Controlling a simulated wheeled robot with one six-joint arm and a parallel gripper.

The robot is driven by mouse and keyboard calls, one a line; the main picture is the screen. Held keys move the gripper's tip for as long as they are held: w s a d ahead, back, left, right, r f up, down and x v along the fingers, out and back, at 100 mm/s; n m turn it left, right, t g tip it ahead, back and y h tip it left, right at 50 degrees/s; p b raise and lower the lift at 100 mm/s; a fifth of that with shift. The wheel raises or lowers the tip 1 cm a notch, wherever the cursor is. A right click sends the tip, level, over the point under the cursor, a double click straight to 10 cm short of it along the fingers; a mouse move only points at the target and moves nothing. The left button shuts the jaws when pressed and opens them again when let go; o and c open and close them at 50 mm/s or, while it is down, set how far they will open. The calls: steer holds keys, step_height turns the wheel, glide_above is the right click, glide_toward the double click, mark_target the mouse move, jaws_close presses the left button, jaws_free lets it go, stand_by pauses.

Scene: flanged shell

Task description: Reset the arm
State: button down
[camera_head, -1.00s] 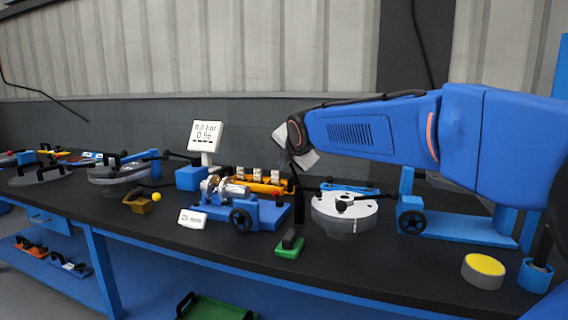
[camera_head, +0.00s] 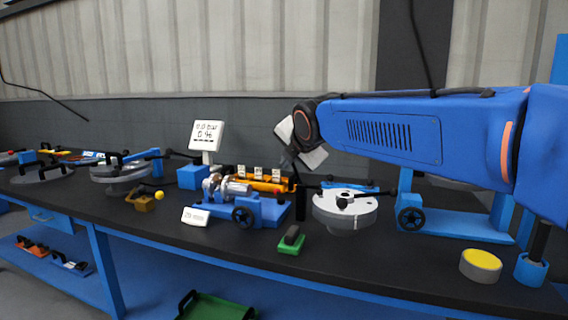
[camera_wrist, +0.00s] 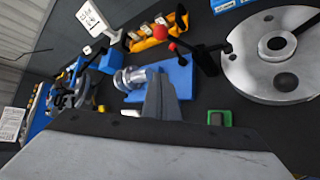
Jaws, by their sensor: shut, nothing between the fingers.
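My blue arm reaches in from the right in the head view, above the black bench. My gripper (camera_wrist: 162,98) shows in the wrist view as two grey fingers close together, with nothing between them. It hangs over the bench in front of the blue fixture with a silver flanged part (camera_wrist: 130,80). That silver part also shows in the head view (camera_head: 212,184), left of my wrist. In the head view my wrist hides most of the area behind it, and the fingertips are hard to make out.
A round grey disc (camera_head: 345,213) with black handles stands right of the fixture. A green block with a black top (camera_head: 291,240) lies in front. A yellow-topped cylinder (camera_head: 481,265) is at the right. A white display (camera_head: 206,136) stands behind. The bench front between is clear.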

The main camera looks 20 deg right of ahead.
steer(key=shift+s, duration=0.15)
stand_by(0.3)
steer(key=s+d+f+m+g, duration=0.2)
steer(key=s+f+m+g, duration=0.1)
steer(key=s+f+m, duration=0.9)
steer(key=s+d+f+m+g, duration=0.3)
steer(key=s+f+m, duration=1)
steer(key=s, duration=0.8)
step_height(320, 180, down, 3)
steer(key=shift+s+g, duration=0.3)
steer(key=shift+s, duration=0.1)
